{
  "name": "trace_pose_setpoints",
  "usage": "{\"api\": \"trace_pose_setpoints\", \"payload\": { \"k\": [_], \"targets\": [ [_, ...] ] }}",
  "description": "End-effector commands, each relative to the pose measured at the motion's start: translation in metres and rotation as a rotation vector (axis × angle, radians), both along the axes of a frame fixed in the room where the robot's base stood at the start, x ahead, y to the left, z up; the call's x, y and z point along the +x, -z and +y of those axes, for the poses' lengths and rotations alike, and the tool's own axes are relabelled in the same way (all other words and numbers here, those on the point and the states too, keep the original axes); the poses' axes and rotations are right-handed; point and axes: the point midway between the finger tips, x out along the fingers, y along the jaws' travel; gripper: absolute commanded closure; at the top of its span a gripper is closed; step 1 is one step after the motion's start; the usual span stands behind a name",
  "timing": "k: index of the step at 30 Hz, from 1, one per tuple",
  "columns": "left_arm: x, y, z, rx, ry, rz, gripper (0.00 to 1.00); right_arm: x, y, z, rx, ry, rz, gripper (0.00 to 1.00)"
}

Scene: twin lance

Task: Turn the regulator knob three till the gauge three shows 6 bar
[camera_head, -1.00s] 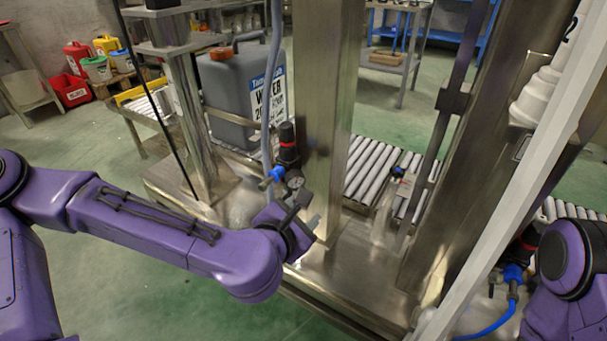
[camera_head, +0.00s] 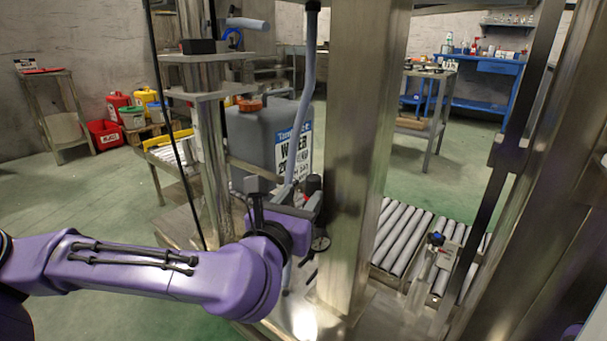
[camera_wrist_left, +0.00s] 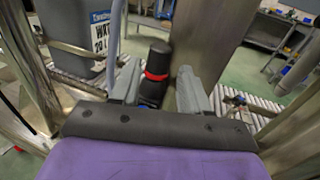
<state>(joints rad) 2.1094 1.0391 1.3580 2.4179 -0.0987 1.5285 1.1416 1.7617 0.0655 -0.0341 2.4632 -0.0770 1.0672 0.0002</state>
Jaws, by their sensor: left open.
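The regulator knob (camera_head: 313,183) is black and stands upright beside the steel post, partly hidden behind my left gripper. In the left wrist view the knob (camera_wrist_left: 156,62) has a red ring and sits between and a little beyond my open left fingers (camera_wrist_left: 160,88). I cannot tell whether either finger touches it. My left gripper (camera_head: 308,203) is at the knob's height in the head view. A small round gauge (camera_head: 320,243) is below it, too small to read. My right gripper is out of view.
The wide steel post (camera_head: 355,150) stands right beside the knob. A grey hose (camera_head: 305,100) hangs just behind it. A grey water canister (camera_head: 255,140) is behind on the left.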

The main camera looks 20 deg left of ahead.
Motion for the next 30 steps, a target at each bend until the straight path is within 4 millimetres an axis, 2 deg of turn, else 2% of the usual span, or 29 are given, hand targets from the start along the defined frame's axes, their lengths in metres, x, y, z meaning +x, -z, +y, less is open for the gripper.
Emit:
{"api": "trace_pose_setpoints", "payload": {
  "k": [3,7,12,18,19,22,23,30],
  "targets": [
    [0.028,0.003,-0.001,0.002,-0.003,0.005,0.54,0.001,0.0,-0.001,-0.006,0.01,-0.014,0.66],
    [0.048,0.003,-0.001,0.0,-0.004,0.004,0.54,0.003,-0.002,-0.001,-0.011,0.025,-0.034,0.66],
    [0.057,0.003,-0.002,0.001,-0.003,0.002,0.54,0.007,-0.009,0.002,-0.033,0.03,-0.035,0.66],
    [0.058,0.003,-0.002,0.002,-0.003,0.002,0.54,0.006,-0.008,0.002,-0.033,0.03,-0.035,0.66],
    [0.057,0.003,-0.002,0.002,-0.003,0.002,0.61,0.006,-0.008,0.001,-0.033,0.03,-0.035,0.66],
    [0.057,0.003,-0.001,0.001,-0.004,0.002,0.93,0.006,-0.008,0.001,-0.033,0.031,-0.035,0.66],
    [0.057,0.003,-0.001,0.001,-0.004,0.002,0.96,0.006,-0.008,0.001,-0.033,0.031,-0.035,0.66],
    [0.059,0.001,0.002,0.002,0.042,0.002,0.96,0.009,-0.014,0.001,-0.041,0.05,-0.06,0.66]
  ]
}}
